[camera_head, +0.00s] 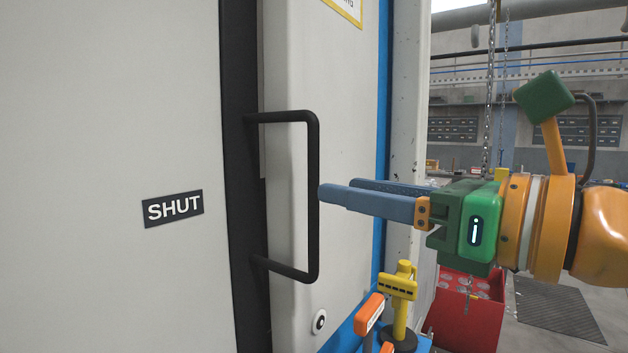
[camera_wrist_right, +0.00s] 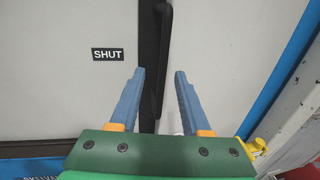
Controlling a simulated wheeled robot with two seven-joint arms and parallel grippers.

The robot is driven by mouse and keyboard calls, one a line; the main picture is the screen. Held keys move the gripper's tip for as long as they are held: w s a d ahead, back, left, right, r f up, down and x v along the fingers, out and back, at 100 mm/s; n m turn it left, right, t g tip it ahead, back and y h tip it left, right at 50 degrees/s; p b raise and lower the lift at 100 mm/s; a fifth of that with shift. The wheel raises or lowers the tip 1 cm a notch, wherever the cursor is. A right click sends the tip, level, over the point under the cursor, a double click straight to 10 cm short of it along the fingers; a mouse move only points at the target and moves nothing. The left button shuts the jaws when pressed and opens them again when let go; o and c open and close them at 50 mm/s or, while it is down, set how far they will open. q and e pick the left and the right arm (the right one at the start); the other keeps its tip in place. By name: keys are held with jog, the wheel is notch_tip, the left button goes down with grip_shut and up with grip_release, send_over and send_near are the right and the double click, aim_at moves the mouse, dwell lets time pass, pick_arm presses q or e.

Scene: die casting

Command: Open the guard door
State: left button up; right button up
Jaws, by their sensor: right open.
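The guard door (camera_head: 110,90) is a large pale panel with a black edge strip and a black "SHUT" label (camera_head: 173,208). A black bar handle (camera_head: 313,195) stands out from the strip. My right gripper (camera_head: 335,190) comes in from the right with its blue fingertips close to the handle's upright bar. In the right wrist view the right gripper (camera_wrist_right: 158,72) is open, its fingers apart, and the handle (camera_wrist_right: 160,60) shows between and beyond the tips. The handle is not gripped. My left gripper is not in view.
A pale machine frame with a blue edge (camera_head: 384,130) stands right of the handle. Below are a yellow lever (camera_head: 400,300) and an orange-topped lever (camera_head: 369,313). A red bin (camera_head: 465,310) stands at lower right, and a chain (camera_head: 489,90) hangs behind my arm.

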aim_at(317, 182)
jog(key=p+x, duration=0.3)
jog(key=x, duration=0.4)
jog(key=shift+w+d+r+p, duration=0.15)
jog(key=shift+d+p, duration=0.1)
jog(key=shift+p, duration=0.1)
jog(key=shift+w+a, duration=0.15)
grip_shut()
dwell(0.7)
